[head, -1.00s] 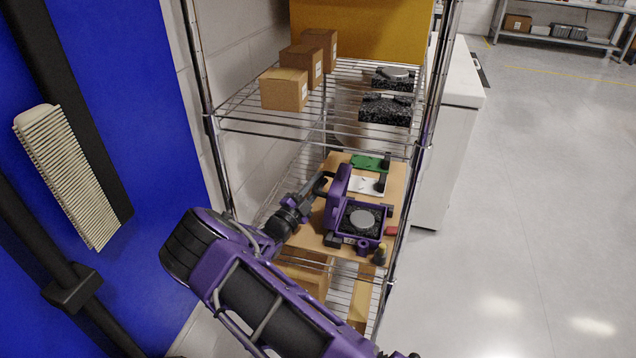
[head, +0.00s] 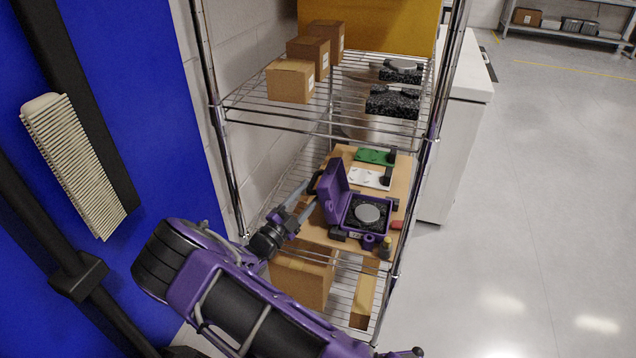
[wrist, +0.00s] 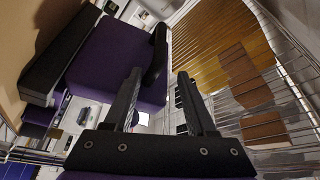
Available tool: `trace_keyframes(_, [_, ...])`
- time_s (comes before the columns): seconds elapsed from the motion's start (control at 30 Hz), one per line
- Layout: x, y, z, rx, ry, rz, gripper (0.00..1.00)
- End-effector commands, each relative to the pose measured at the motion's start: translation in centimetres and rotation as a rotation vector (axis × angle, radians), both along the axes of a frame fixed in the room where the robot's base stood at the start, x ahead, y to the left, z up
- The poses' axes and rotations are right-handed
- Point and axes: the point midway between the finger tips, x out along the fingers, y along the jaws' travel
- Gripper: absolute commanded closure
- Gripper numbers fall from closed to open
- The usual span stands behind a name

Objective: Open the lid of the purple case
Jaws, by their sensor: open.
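The purple case (head: 368,222) sits on a wooden board on the shelf. Its lid (head: 333,190) stands open, leaning back to the left, and a round grey disc (head: 368,214) in dark foam shows inside. My gripper (head: 312,197) is open and empty, just left of the lid on its outer side; the head view does not settle whether it touches. In the wrist view, my gripper's two fingers (wrist: 160,85) are apart, with the purple lid (wrist: 105,60) large at upper left.
A green plate (head: 374,156) and a white plate (head: 370,177) lie behind the case. A yellow-topped dark item (head: 386,247) and a red item (head: 397,225) are near the board's right edge. The wire shelf (head: 320,128) above and its posts bound the space.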

Motion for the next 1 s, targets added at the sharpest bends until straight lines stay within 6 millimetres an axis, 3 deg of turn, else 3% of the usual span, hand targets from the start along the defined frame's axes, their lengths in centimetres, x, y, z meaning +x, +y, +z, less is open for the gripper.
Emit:
trace_keyframes(0.2, [-2.4,2.3,-0.6,-0.001,-0.003,0.005,0.50])
trace_keyframes(0.57, [-3.0,2.8,-0.8,-0.001,-0.003,0.003,0.50])
trace_keyframes(0.6, [-3.0,2.8,-0.8,-0.001,-0.003,0.003,0.52])
trace_keyframes(0.87, [-2.9,2.9,-1.0,0.156,-0.126,0.054,0.99])
trace_keyframes(1.0, [-2.7,3.3,-1.3,0.400,-0.317,0.132,1.00])
